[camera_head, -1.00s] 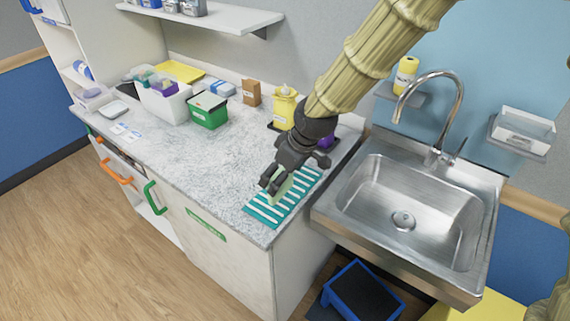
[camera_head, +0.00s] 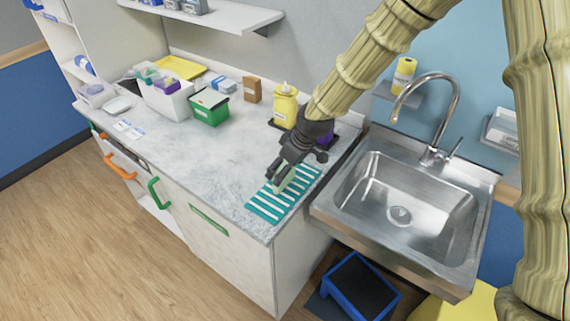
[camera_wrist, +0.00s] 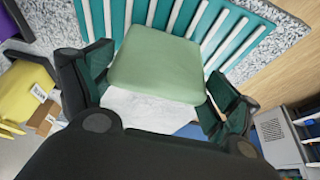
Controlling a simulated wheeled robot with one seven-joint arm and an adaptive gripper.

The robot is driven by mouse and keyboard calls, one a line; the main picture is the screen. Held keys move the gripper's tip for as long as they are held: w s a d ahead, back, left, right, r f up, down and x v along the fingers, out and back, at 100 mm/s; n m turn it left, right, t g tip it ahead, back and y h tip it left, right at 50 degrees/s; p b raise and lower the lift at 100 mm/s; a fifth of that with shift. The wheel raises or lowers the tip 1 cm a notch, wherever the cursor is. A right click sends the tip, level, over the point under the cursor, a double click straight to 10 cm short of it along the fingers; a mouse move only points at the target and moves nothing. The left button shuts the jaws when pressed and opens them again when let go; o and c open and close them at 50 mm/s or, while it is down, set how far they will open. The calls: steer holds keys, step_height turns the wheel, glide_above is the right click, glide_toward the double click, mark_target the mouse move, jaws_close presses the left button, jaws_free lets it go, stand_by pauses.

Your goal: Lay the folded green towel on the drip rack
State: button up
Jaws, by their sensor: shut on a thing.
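The folded green towel (camera_wrist: 158,64) is a pale green pad between the two fingers of my gripper (camera_wrist: 155,95) in the wrist view. My gripper is shut on it. In the head view my gripper (camera_head: 279,184) is over the drip rack (camera_head: 268,207), a teal rack with white bars at the counter's front right corner. The towel (camera_head: 288,187) shows only as a small pale patch there, partly hidden by the fingers. The rack also shows behind the towel in the wrist view (camera_wrist: 238,32). I cannot tell whether the towel touches the bars.
The steel sink (camera_head: 400,200) with its tall faucet (camera_head: 455,105) is right of the rack. A yellow bottle (camera_head: 285,106) stands behind my gripper. A green box (camera_head: 209,107) and a white bin (camera_head: 166,98) stand further left. The counter's middle (camera_head: 190,150) is clear.

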steer(key=shift+f, duration=0.2)
steer(key=o, duration=0.5)
steer(key=shift+r, duration=0.1)
steer(key=shift+b+v, duration=1.5)
steer(key=shift+v, duration=4.6)
